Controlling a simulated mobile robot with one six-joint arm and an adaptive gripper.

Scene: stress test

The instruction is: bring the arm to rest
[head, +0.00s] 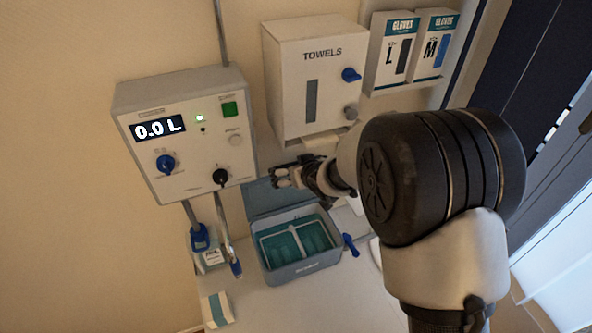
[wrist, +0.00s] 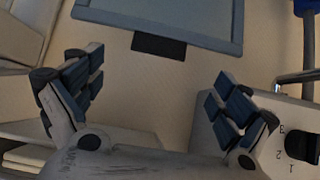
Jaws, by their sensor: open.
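My gripper (head: 284,178) is in front of the wall, right of the white control box and below the towel dispenser, above the open grey-blue case. My arm reaches in from the right of the head view and hides part of the counter and wall. In the wrist view my gripper (wrist: 155,90) is open, its dark-padded fingers wide apart with nothing between them.
The control box (head: 180,105) reads 0.0 L. The towel dispenser (head: 295,70) and glove boxes (head: 393,55) hang on the wall. The open case (head: 305,272) holds teal items. A blue-handled thing (head: 350,245) lies beside it; small cartons (head: 216,309) stand left.

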